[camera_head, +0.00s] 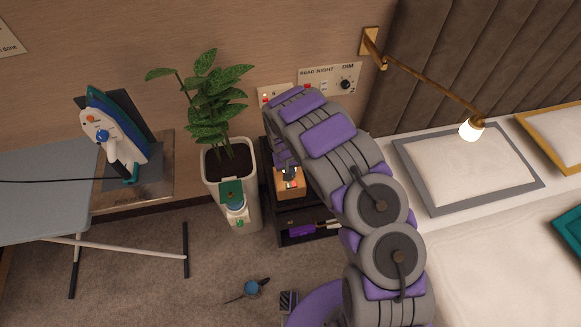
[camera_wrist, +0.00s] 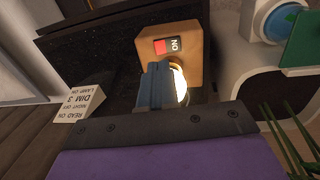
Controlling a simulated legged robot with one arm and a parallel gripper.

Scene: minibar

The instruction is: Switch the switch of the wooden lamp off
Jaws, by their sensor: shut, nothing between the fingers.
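The wooden lamp is a small wooden block (camera_head: 291,189) on the black nightstand. In the wrist view its wooden body (camera_wrist: 198,34) fills the upper middle, with a glowing bulb (camera_wrist: 180,84) partly hidden behind my fingers. Its switch (camera_wrist: 167,46) shows a red part and the word ON, upside down. My gripper (camera_head: 288,174) is over the lamp in the head view. In the wrist view my gripper (camera_wrist: 156,68) is shut and empty, its tips just below the switch in the picture. I cannot tell whether they touch the lamp.
The nightstand (camera_head: 278,221) stands between a potted plant (camera_head: 227,160) and the bed (camera_head: 470,250). A small printed sign block (camera_wrist: 80,104) is left of the lamp in the wrist view. A wall lamp (camera_head: 470,129) is lit over the pillow. An ironing board (camera_head: 45,195) stands at left.

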